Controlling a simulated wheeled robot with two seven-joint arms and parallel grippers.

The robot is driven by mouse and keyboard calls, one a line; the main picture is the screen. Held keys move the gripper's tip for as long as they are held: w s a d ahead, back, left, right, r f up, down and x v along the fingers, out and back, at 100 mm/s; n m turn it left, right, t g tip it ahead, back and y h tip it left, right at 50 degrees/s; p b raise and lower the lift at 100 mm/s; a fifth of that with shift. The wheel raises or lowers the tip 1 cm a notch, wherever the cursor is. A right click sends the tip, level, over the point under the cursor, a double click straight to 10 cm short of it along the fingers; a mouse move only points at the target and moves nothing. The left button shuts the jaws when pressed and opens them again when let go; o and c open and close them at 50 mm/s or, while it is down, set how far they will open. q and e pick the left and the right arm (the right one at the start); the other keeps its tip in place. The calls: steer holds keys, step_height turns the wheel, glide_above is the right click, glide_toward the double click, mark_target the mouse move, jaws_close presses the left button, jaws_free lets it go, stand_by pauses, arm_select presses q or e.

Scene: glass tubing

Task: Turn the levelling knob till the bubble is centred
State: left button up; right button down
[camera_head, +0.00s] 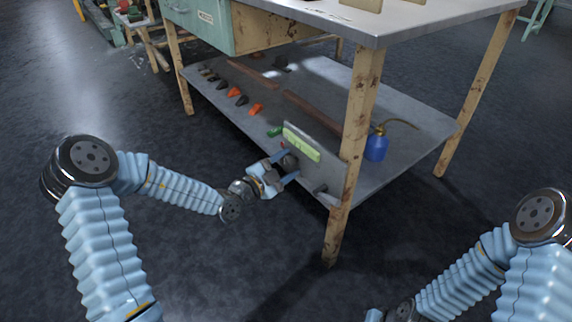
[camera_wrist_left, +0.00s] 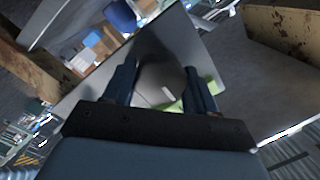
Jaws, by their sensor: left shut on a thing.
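The levelling knob (camera_head: 289,163) is a dark round knob on the front of an upright grey panel (camera_head: 330,153) on the bench's lower shelf. My left gripper (camera_head: 287,168) is shut on it, one finger on each side. In the left wrist view the knob (camera_wrist_left: 160,73) fills the gap between the fingers and bears a pale line. The yellow-green level vial (camera_head: 302,142) sits on the panel just above the knob; its bubble cannot be made out. In the left wrist view the vial (camera_wrist_left: 208,89) is partly hidden by a finger. Only a bit of my right gripper (camera_head: 374,315) shows at the bottom edge.
A bench leg (camera_head: 354,130) stands right of the panel. A blue oil can (camera_head: 376,146) with a thin spout is behind it. A dark peg (camera_head: 320,188) sticks out at the panel's lower right. Several orange and dark pieces (camera_head: 241,99) line the shelf. The floor in front is clear.

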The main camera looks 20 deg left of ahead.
arm_select(q)
steer(key=shift+r+m+p, duration=0.2)
steer(key=shift+m+p, duration=0.7)
steer(key=shift+p, duration=0.15)
steer(key=m+p, duration=0.2)
steer(key=shift+m+t, duration=0.3)
steer(key=m+p, duration=0.2)
steer(key=m, duration=0.2)
steer(key=shift+f+h, duration=0.1)
steer(key=shift+h, duration=0.3)
steer(key=m+h+p, duration=0.1)
steer(key=m+p, duration=0.1)
steer(key=m, duration=0.2)
steer(key=shift+m, duration=0.4)
steer(key=m+p, duration=0.1)
steer(key=m, duration=0.3)
steer(key=shift+f+h, duration=0.1)
steer(key=shift+h, duration=0.2)
steer(key=m+g, duration=0.1)
steer(key=m, duration=0.4)
steer(key=shift+h, duration=0.4)
steer(key=m, duration=0.5)
steer(key=shift+f+g, duration=0.1)
steer(key=shift+g, duration=0.3)
steer(key=shift+m+g+h, duration=0.3)
steer(key=shift+m, duration=2.1)
